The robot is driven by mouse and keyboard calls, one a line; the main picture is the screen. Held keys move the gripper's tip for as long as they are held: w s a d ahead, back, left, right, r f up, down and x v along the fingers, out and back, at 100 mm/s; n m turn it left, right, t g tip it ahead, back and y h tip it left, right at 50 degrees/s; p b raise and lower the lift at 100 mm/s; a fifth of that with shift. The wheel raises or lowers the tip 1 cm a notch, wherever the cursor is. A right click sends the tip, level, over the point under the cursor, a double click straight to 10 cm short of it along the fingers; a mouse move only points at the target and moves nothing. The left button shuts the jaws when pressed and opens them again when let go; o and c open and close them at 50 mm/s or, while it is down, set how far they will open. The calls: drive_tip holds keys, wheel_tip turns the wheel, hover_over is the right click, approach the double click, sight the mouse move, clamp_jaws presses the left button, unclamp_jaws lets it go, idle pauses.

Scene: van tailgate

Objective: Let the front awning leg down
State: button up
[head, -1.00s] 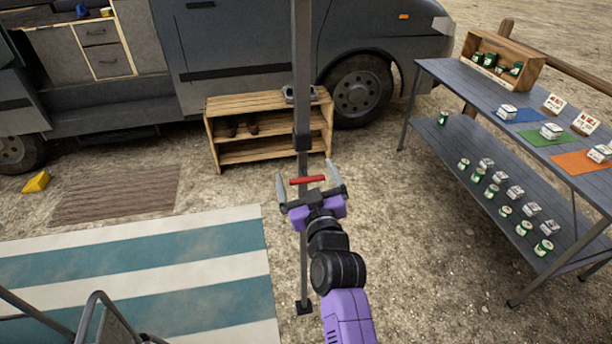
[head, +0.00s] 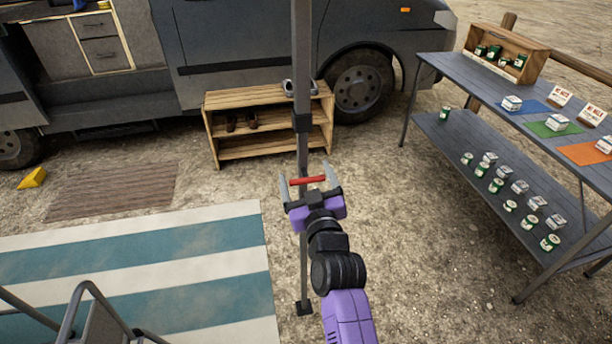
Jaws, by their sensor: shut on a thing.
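The front awning leg (head: 301,60) is a grey upright pole in the middle of the head view. A red bar (head: 307,181) crosses the leg below the collar. My gripper (head: 308,182), with grey fingers and a purple body, is shut on the red bar, one finger at each end of it. My gripper and wrist hide part of the lower tube.
A wooden shoe rack (head: 268,97) stands behind the leg, before the van (head: 240,45). A grey two-level table (head: 480,105) with cans and boxes is at right. A striped mat (head: 130,285) lies at left, with a folding chair (head: 95,315) at its near edge.

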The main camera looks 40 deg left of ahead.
sight(304, 190)
wheel_tip(304, 190, down, 7)
drive_tip(key=b, duration=0.6)
drive_tip(key=o, duration=1.9)
drive_tip(key=shift+r, duration=0.1)
drive_tip(key=shift+o, duration=0.2)
drive_tip(key=shift+s+d, duration=0.1)
drive_tip(key=shift+d, duration=0.05)
drive_tip(key=v, duration=0.7)
drive_tip(key=shift+d, duration=0.15)
drive_tip(key=shift+s, duration=0.15)
